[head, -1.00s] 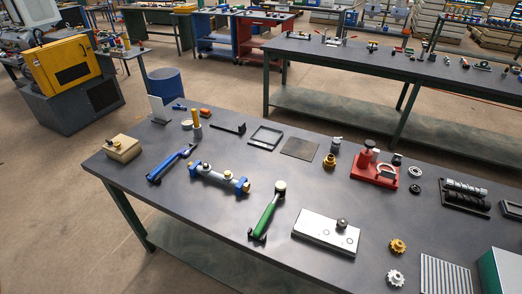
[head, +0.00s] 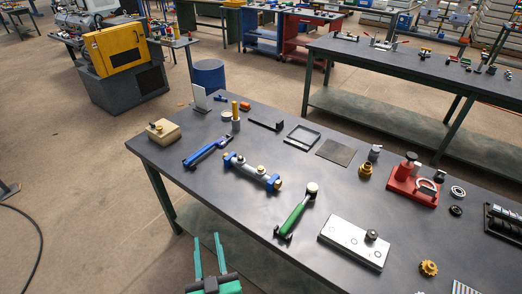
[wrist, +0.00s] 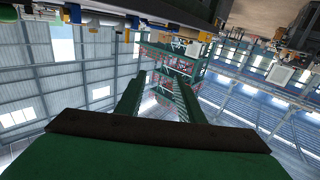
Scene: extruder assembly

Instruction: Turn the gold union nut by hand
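A separate small gold fitting (head: 365,170) stands further right. I cannot tell for sure which gold part is the union nut. My gripper (head: 206,238) is at the bottom of the head view, off the bench's front edge, clear of the fitting. Its two green fingers are apart with nothing between them; the wrist view also shows them apart (wrist: 160,76).
A green-handled tool (head: 297,210) lies in front of the fitting, and a blue wrench (head: 208,150) lies left of it.

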